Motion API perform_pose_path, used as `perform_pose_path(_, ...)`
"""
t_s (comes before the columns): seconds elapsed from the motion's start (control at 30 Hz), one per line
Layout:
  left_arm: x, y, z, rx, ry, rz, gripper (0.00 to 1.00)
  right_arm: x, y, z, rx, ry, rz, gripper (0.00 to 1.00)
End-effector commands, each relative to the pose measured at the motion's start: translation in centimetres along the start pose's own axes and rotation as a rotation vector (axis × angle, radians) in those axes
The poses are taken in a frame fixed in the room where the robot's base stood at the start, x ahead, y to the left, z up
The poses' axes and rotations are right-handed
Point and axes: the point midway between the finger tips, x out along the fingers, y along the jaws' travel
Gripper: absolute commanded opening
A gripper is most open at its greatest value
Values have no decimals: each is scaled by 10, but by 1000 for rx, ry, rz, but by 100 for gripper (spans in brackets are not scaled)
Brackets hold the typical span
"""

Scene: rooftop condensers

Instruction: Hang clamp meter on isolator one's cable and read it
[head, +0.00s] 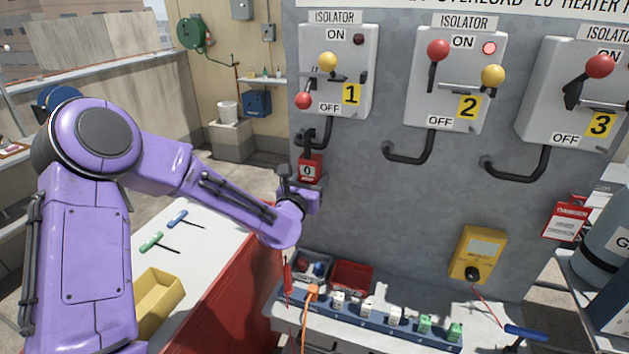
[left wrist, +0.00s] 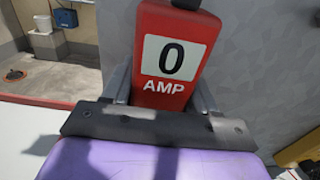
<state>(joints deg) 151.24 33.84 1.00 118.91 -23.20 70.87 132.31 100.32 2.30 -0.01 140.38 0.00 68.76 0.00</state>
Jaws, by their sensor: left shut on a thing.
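The red clamp meter (head: 311,170) is at the end of my left arm, just below isolator one (head: 345,70). Its display reads 0 AMP in the left wrist view (left wrist: 172,60). My left gripper (head: 303,192) is shut on the clamp meter. The black cable (head: 322,134) of isolator one curves down from its box to the meter's top. I cannot tell whether the meter's jaw is around the cable. Isolator one's red-knobbed handle (head: 303,100) is down by OFF, and its lamp (head: 358,40) is dark. My right gripper is not in view.
Isolator two (head: 470,110) has its red knob up and a lit red lamp. Isolator three (head: 545,105) stands at right. Below are a power strip (head: 370,310), a red bin (head: 351,277) and a yellow meter (head: 477,255). A red-sided bench (head: 235,290) stands beneath my left arm.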

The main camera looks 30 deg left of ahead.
Motion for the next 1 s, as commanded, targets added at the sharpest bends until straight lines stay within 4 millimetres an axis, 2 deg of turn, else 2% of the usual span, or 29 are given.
perform_pose_path(0.03,0,-1,-9,-2,2,-1,20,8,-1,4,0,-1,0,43)
perform_pose_path(0.1,1,-3,-11,-2,2,-4,20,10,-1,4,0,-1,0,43)
perform_pose_path(0.47,1,-5,-12,0,1,-7,20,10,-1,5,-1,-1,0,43)
perform_pose_path(0.5,1,-5,-12,0,1,-7,67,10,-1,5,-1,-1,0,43)
perform_pose_path(0.57,1,-5,-12,-1,1,-6,87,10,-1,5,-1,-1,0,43)
perform_pose_path(0.87,0,-4,-13,-1,3,-6,87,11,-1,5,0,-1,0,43)
perform_pose_path(1.0,-19,-4,-14,-4,2,-6,87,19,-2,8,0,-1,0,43)
